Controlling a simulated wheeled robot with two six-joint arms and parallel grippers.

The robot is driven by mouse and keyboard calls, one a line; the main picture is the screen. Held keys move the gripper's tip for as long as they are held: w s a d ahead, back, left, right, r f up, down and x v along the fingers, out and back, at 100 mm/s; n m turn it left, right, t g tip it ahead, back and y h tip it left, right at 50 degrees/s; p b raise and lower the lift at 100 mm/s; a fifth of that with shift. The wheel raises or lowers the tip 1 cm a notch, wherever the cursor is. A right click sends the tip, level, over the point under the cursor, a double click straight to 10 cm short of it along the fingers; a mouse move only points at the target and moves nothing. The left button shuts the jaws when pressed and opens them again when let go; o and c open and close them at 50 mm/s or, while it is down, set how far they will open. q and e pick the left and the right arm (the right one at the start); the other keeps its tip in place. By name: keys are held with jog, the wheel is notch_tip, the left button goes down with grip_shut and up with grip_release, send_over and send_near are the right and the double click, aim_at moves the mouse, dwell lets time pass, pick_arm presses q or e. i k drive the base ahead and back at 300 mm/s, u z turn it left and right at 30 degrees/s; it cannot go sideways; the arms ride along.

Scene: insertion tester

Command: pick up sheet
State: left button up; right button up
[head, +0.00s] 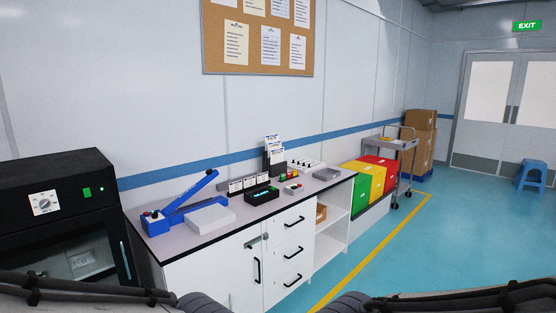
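Several printed white sheets are pinned to the cork board (257,67) on the wall; one is the lower left sheet (236,43). More white printed paper (273,143) stands upright in a dark holder (274,163) at the back of the counter. A flat pale grey-white block (209,218) lies beside the blue lever device (178,203); I cannot tell whether it is a stack of sheets. Parts of my arms show along the bottom edge, but neither gripper is in view.
The white counter (305,200) also carries a black device (262,195) with a lit display. A black oven-like machine (62,205) stands at left. Yellow, green and red bins (372,178), a grey cart (393,150) and cartons (420,130) are farther right. The blue floor (450,240) is clear.

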aim_at(277, 155)
jog(key=z, duration=0.05)
jog(key=k, duration=0.55)
jog(key=z, duration=0.6)
jog(key=i, duration=1.6)
jog(key=z, duration=0.45)
jog(key=i, duration=1.9)
jog(key=u, duration=0.4)
jog(key=i, duration=1)
jog(key=u, duration=1.5)
jog(key=i, duration=0.9)
jog(key=u, duration=1)
jog(key=i, duration=0.2)
jog(key=u, duration=0.1)
